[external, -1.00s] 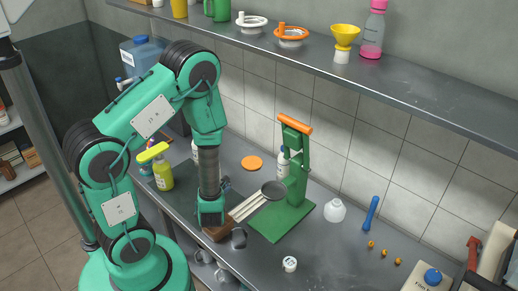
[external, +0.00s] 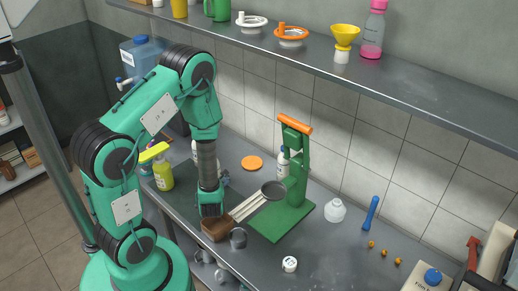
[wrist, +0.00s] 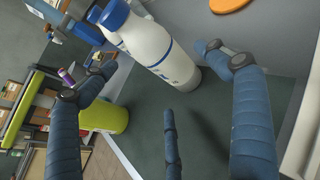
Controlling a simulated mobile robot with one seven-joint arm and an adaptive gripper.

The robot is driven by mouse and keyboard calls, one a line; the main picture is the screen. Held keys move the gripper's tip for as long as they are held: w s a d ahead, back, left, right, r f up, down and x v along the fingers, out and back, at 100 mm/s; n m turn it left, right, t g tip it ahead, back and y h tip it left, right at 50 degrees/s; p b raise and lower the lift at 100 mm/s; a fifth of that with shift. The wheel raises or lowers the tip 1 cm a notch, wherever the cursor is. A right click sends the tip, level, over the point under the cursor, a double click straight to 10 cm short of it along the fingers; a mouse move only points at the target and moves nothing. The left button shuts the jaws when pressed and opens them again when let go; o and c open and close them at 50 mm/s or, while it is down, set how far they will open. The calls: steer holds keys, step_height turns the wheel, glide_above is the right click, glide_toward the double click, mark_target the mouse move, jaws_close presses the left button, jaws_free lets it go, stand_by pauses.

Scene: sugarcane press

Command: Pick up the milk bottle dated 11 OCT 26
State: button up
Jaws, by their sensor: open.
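A white milk bottle (wrist: 158,48) with a blue cap and dark blue print stands tilted in the wrist view, beyond and between my fingers. Its date cannot be read. In the external view, a white bottle (external: 196,150) is partly hidden behind my arm. Another white bottle (external: 283,160) stands behind the green press. My gripper (wrist: 165,75) is open, its blue fingers spread and apart from the bottle.
A dark green mat (wrist: 145,125) lies under the bottle. A shelf (external: 420,100) hangs above.

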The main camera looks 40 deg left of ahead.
steer(key=shift+b+x, duration=0.5)
steer(key=shift+x, duration=2.1)
steer(key=shift+w+r, duration=0.1)
steer(key=c, duration=1.7)
steer(key=shift+r, duration=0.15)
steer(key=r, duration=0.2)
steer(key=s+r+p, duration=0.1)
steer(key=shift+d+r, duration=0.2)
steer(key=shift+d, duration=0.05)
steer(key=s+d, duration=0.2)
steer(key=s, duration=0.2)
steer(key=s+d+r+p, duration=0.1)
steer(key=s+d, duration=0.1)
steer(key=s, duration=0.2)
steer(key=s+d, duration=0.2)
steer(key=s, duration=0.3)
steer(key=shift+s+d+r, duration=0.15)
steer(key=shift+d, duration=0.2)
